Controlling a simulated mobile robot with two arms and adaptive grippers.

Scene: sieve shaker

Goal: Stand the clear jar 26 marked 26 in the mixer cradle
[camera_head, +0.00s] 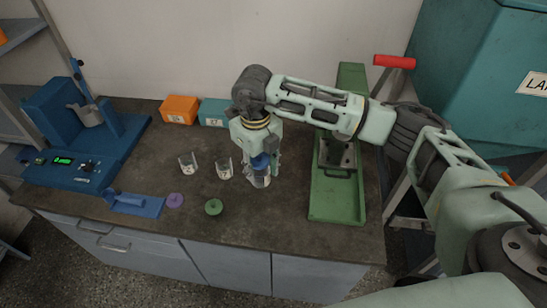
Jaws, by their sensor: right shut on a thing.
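My right gripper (264,164) points down over the middle of the bench and is shut on a clear jar (261,181) that is upright at or near the bench top. The fingers hide part of this jar, and I cannot read a number on it. Two more clear jars, one at the left (187,164) and one in the middle (223,170), stand on the bench left of the gripper. The mixer cradle (90,116) appears to be the grey holder on the blue machine (52,117) at the far left. My left gripper is not in view.
An orange box (178,109) and a teal box (213,112) stand at the back wall. A purple lid (175,200), a green lid (213,207) and a blue stand (135,204) lie near the front edge. A green machine (337,201) stands right of the gripper.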

